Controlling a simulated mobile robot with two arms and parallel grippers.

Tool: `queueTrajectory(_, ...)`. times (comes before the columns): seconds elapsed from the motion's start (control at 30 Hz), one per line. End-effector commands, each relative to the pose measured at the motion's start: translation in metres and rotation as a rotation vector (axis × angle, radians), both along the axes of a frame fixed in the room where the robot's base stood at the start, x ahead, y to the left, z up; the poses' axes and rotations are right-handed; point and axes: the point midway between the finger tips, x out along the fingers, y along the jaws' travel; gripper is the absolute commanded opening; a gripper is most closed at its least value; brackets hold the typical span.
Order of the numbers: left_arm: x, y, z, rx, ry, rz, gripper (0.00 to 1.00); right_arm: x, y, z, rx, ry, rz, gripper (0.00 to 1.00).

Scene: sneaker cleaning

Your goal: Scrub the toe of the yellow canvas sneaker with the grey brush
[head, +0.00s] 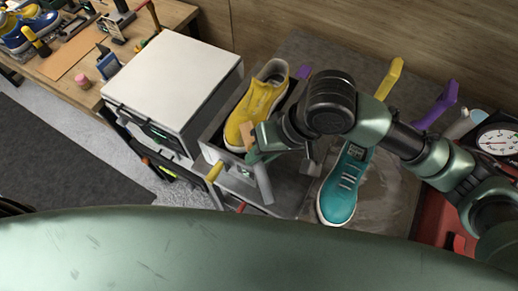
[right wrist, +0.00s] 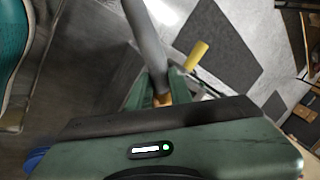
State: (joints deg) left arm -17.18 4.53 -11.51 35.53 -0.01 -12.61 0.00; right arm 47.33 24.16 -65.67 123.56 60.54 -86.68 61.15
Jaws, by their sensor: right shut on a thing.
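The yellow canvas sneaker (head: 258,103) lies in a grey tray, its opening toward the back and its toe toward the front left. My right gripper (head: 258,148) is beside the toe, shut on the grey brush (head: 264,182). The brush's grey handle sticks out toward the front; a tan part shows close to the toe. Whether it touches the shoe I cannot tell. In the right wrist view, the grey handle (right wrist: 147,45) runs up from between the green fingers (right wrist: 160,92). The bristles are hidden. My left gripper is not in view.
A teal sneaker (head: 342,188) lies right of the tray. A white-topped machine (head: 175,82) stands to the left. A yellow handle (head: 214,171) sticks up at the tray's front left. Yellow (head: 389,78) and purple (head: 436,105) pieces and a dial gauge (head: 498,141) are at right.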

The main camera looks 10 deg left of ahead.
Motion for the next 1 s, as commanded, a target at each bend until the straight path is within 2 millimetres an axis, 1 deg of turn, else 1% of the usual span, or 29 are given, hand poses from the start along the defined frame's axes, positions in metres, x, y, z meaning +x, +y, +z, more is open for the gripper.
queueTrajectory(0.2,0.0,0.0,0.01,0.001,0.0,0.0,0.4,0.006,0.017,0.001,0.001,0.0,0.0,0.0)
queueTrajectory(0.43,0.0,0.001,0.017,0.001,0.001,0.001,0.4,0.013,0.034,-0.002,0.0,0.001,0.0,0.0)
queueTrajectory(0.83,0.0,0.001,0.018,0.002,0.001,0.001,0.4,0.014,0.036,-0.003,-0.003,0.001,0.0,0.0)
queueTrajectory(1.0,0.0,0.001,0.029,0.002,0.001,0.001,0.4,0.012,0.036,0.006,-0.002,0.003,0.0,0.0)
